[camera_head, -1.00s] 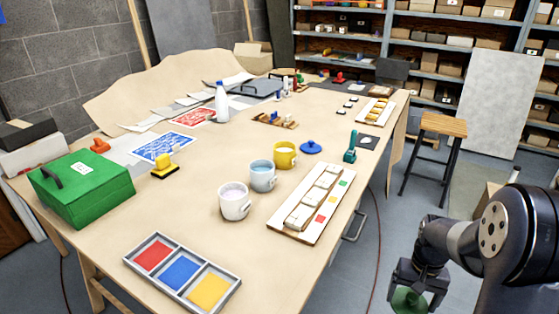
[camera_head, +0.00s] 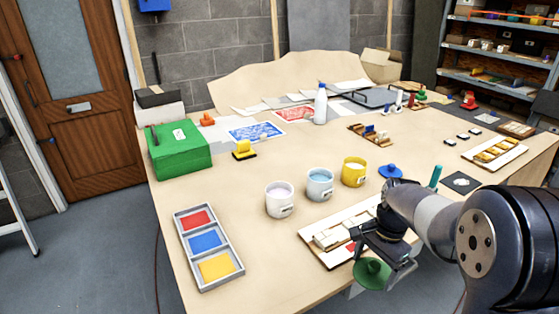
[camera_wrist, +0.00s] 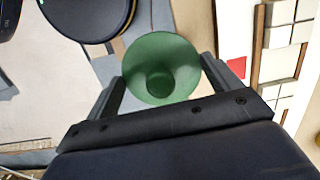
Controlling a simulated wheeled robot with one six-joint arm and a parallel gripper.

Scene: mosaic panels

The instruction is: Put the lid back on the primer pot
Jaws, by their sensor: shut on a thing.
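My gripper (camera_head: 375,258) is shut on a green round lid (camera_head: 372,274), held close to the table's near right edge. In the wrist view the lid (camera_wrist: 165,55) sits between the two fingers, with a round knob on it. Three pots stand in a row on the table, all left of and beyond my gripper: one with pale lilac contents (camera_head: 280,202), one with light blue contents (camera_head: 320,188) and a yellow one (camera_head: 353,174). All three are open. Their labels are too small to read, so I cannot tell which is the primer pot.
A blue lid (camera_head: 390,171) lies right of the yellow pot. A tile board (camera_head: 312,242) lies between my gripper and the pots, partly behind my arm.

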